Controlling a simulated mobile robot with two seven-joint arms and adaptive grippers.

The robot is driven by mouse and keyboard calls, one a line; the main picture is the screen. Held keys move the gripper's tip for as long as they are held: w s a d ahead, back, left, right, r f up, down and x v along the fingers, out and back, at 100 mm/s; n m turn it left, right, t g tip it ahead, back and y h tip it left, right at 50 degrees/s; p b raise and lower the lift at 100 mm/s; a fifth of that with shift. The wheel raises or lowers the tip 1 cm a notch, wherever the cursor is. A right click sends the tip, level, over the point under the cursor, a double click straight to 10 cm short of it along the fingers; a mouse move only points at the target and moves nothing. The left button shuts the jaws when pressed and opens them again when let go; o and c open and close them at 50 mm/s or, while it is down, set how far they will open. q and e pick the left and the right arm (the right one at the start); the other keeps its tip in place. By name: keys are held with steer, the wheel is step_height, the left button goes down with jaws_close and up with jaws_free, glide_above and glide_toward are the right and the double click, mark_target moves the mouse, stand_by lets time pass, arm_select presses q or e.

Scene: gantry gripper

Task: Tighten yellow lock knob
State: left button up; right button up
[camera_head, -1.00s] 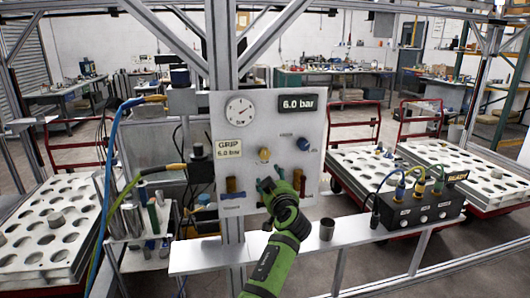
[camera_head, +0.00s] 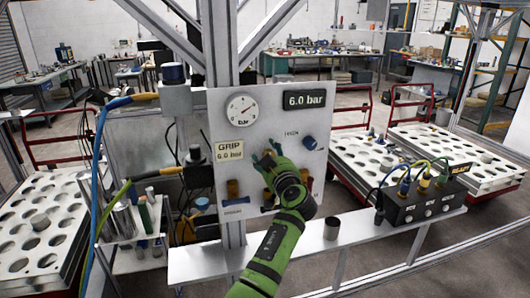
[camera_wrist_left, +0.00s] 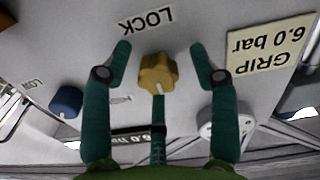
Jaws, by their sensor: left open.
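The yellow lock knob (camera_wrist_left: 157,74) sits on the grey panel below the LOCK label in the left wrist view, which shows the panel upside down. My left gripper (camera_wrist_left: 160,55) is open, with one green finger on each side of the knob and a gap on both sides. In the head view my left gripper (camera_head: 266,156) is at the panel (camera_head: 222,107), and its hand and fingers hide the knob. My right gripper does not show in either view.
A blue knob (camera_head: 309,142) is on the panel right of my gripper. A gauge (camera_head: 241,110) and a 6.0 bar display (camera_head: 304,97) are above. A metal cup (camera_head: 331,228) and a black connector box (camera_head: 423,205) stand on the shelf to the right.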

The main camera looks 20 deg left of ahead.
arm_select(q)
steer(key=shift+d, duration=0.1)
steer(key=shift+s+d, duration=0.1)
steer(key=c, duration=0.3)
steer(key=shift+r, duration=0.1)
steer(key=c, duration=0.8)
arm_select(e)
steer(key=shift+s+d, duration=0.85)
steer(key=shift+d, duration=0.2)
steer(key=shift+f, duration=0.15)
